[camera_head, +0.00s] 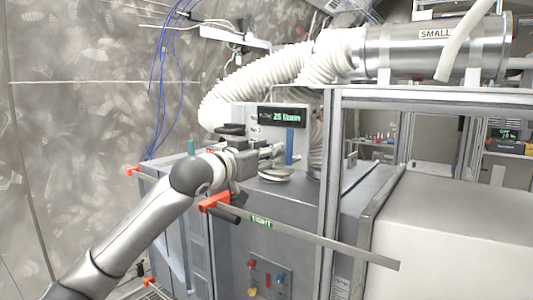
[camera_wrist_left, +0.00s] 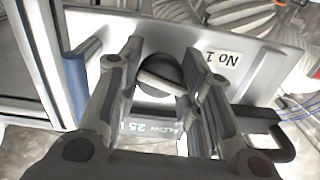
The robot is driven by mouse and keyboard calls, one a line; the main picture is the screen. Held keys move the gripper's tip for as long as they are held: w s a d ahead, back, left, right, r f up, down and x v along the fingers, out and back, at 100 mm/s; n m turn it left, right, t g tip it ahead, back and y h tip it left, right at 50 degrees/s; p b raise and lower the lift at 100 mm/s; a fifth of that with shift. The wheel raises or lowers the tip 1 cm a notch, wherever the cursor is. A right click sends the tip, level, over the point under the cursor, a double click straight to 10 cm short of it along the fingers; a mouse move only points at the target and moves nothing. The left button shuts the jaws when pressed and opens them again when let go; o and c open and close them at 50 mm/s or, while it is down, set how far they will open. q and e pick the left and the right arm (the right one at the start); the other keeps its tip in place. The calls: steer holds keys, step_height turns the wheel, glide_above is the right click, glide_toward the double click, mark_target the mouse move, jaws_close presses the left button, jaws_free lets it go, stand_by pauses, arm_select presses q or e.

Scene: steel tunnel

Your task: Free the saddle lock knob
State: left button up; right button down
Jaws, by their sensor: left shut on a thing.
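My left arm reaches in from the left in the head view, and its gripper (camera_head: 268,154) is at the front of the instrument unit (camera_head: 298,112). In the left wrist view the two fingers of the left gripper (camera_wrist_left: 165,52) stand either side of a round dark knob (camera_wrist_left: 157,72) with a pale bar across it. The gripper is shut on this knob. In the head view the knob is hidden behind the gripper. My right gripper is not in view.
A blue handle (camera_head: 289,146) stands just right of the gripper. A display (camera_head: 281,115) is above it and a round pale dish (camera_head: 275,174) below. A metal frame (camera_head: 329,190) stands on the right.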

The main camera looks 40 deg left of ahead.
arm_select(q)
steer(key=shift+n+p, duration=3.3)
steer(key=shift+n, duration=5.9)
steer(key=o, duration=1)
steer(key=shift+o, duration=0.2)
